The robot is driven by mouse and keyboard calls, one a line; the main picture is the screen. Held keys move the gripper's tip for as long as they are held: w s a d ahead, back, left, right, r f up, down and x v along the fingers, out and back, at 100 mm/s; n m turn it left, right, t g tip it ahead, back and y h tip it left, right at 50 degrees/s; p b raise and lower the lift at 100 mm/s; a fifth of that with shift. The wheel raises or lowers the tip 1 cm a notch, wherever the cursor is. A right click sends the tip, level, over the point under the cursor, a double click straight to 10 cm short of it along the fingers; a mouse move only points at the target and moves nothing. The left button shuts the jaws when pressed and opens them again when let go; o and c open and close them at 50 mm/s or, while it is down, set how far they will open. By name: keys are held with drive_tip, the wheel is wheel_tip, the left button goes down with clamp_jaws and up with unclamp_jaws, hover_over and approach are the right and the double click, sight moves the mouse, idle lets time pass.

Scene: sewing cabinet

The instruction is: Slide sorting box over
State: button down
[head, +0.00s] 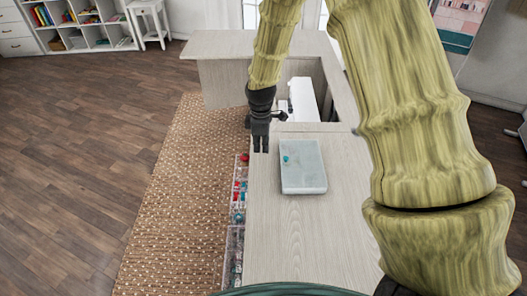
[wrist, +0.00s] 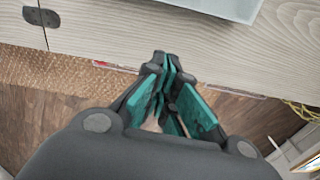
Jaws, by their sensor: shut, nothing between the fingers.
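The sorting box, a flat pale grey translucent box (head: 303,179) with a small teal spot on its lid, lies on the wooden cabinet top (head: 295,240). Its edge also shows at the top of the wrist view (wrist: 225,8). My gripper (head: 260,150) points down at the left edge of the cabinet top, to the left of the box and apart from it. Its teal-padded fingers (wrist: 168,60) are shut and empty. Whether the fingertips touch the cabinet top cannot be told.
Clear trays (head: 236,215) with red and blue items sit along the cabinet's left side. A white sewing machine (head: 303,100) stands in the recess behind. The cabinet top in front of the box is bare. A woven rug (head: 175,200) lies on the left.

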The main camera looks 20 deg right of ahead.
sight(273, 170)
wheel_tip(273, 170, down, 9)
drive_tip(key=shift+s+d+r+p, duration=0.1)
drive_tip(key=shift+p, duration=1)
drive_tip(key=shift+s+d+p, duration=0.4)
drive_tip(key=shift+d, duration=0.25)
drive_tip(key=shift+s+d+p, duration=0.35)
drive_tip(key=shift+d, duration=0.25)
drive_tip(key=shift+s+d, duration=0.2)
drive_tip(key=shift+d, duration=0.25)
